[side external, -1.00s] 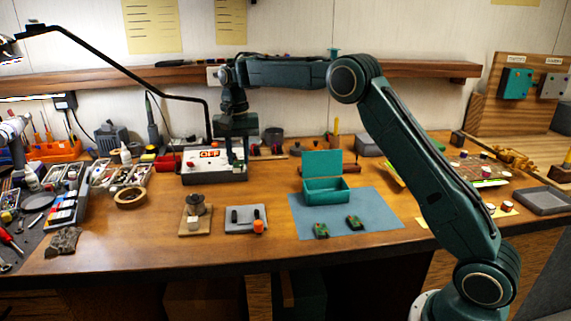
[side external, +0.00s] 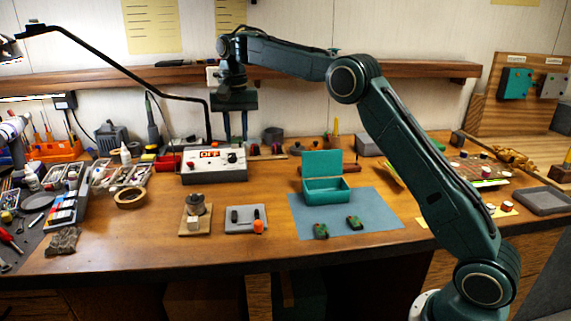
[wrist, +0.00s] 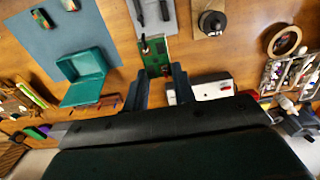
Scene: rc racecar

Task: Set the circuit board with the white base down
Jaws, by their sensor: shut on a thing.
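My gripper (side external: 236,122) hangs point down above the power box with the "OFF" display, at the back of the bench. In the wrist view, my gripper (wrist: 158,78) has a green circuit board (wrist: 154,52) between its fingertips and is shut on it. The board's far end sticks out beyond the fingers. A white base cannot be made out clearly, and the board is too small to tell in the side view. Two other small green boards, one on the left (side external: 321,231) and one on the right (side external: 355,223), lie on the blue mat (side external: 385,207).
The power box (side external: 214,177) is below my gripper. An open teal box (side external: 327,195) stands on the mat. A grey tray (side external: 240,226) and a wooden block with a round part (side external: 195,232) are in front. Bare wood (side external: 150,235) lies to the left.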

